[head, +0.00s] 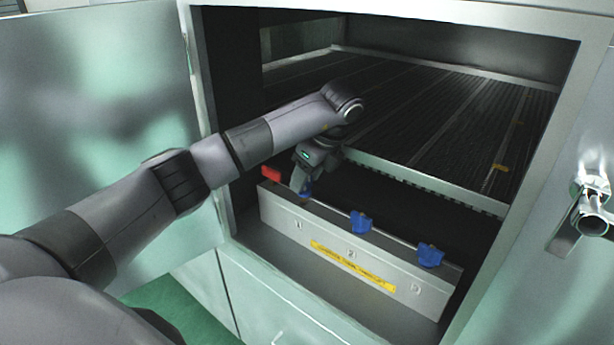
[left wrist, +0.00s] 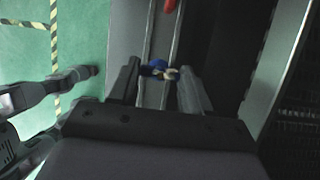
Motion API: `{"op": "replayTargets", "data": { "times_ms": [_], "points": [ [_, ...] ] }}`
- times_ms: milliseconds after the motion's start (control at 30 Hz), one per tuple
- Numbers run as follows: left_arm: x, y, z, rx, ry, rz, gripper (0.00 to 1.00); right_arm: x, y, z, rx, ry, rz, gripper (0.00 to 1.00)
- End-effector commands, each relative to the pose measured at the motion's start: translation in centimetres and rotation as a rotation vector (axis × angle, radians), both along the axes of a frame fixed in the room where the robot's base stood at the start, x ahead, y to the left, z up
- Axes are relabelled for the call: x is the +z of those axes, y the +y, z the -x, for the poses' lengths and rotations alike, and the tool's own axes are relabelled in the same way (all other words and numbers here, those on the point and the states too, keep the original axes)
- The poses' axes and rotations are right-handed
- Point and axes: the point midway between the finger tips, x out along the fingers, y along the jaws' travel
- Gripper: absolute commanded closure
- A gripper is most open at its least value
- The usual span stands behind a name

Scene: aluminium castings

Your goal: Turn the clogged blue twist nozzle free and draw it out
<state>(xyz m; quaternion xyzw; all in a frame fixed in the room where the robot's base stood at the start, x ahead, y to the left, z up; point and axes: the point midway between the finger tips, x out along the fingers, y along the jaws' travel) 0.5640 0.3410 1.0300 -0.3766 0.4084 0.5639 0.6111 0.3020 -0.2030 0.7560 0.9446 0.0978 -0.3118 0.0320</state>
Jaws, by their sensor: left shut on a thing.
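A grey manifold bar (head: 345,250) with numbered positions stands inside the open cabinet front. Blue twist nozzles sit on its top edge: one by number 1 (head: 307,188), a middle one (head: 361,222) and a right one (head: 430,256). My left gripper (head: 303,184) reaches down to the nozzle by number 1 and is shut on it. In the left wrist view, that blue nozzle (left wrist: 155,67) shows between the fingertips (left wrist: 159,73), with a pale tan patch beside the blue. The fingers partly hide it; I cannot tell how far it is turned. My right gripper is not in view.
A red piece (head: 271,174) sits at the bar's left end, close to my left gripper. A dark slatted bed (head: 430,125) with a pale front rail lies behind. The cabinet's frame (head: 205,110) and open door (head: 90,120) flank my left arm.

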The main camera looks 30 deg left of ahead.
Motion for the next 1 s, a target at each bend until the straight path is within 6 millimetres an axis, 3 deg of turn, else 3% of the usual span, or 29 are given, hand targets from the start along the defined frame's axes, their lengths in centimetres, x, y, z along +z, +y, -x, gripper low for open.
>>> {"op": "replayTargets", "data": {
  "times_ms": [267,700,1000],
  "points": [
    [0.3,0.0,0.0,0.001,-0.001,0.0,0.82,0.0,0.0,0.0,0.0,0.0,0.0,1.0],
    [3.8,0.0,-0.1,0.0,-0.003,-0.001,0.82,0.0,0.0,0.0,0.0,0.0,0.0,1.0],
    [4.5,0.0,0.0,0.001,0.0,0.0,0.82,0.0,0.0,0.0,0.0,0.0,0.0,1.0]
  ]
}}
